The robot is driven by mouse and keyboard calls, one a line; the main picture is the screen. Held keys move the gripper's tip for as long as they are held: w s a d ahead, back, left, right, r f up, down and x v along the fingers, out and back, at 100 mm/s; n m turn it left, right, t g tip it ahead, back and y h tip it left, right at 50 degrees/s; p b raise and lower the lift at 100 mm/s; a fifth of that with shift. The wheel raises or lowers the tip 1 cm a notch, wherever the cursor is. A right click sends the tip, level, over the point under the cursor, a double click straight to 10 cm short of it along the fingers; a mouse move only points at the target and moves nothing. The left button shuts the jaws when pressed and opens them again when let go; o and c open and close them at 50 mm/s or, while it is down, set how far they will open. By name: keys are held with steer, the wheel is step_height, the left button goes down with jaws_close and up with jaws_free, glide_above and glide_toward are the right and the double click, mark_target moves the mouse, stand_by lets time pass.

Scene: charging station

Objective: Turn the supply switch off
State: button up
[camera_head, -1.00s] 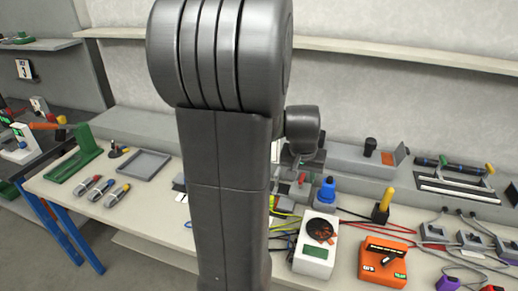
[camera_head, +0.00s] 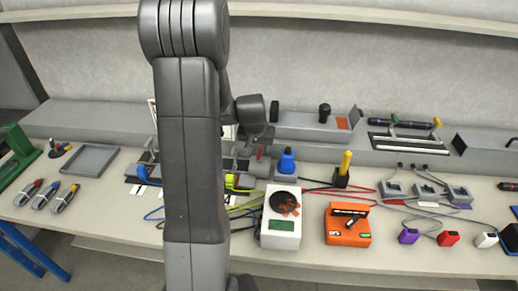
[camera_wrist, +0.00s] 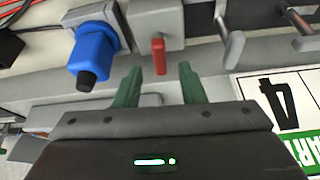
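A small red lever (camera_wrist: 158,55) stands out from a grey housing in the wrist view. It also shows in the head view (camera_head: 259,153), just right of my arm. No label naming it as the supply switch is readable. My gripper (camera_wrist: 157,72) is open, with its two green fingers apart and nothing between them. Their tips point at the red lever, which appears in line with the gap and a little beyond it. In the head view my arm hides most of the gripper and part of the panel.
A blue plug (camera_wrist: 92,52) sits left of the lever, and grey metal levers (camera_wrist: 230,35) stand to its right. A white card (camera_wrist: 283,100) is at right. On the bench are a white meter (camera_head: 281,228), an orange box (camera_head: 347,226), cables and a grey tray (camera_head: 82,158).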

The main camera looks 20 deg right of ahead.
mark_target(260, 152)
steer(key=shift+x, duration=1.5)
jaws_close()
steer(key=shift+r+n+p, duration=0.1)
steer(key=shift+n+p, duration=0.2)
steer(key=shift+p, duration=0.2)
steer(key=shift+n, duration=0.3)
jaws_free()
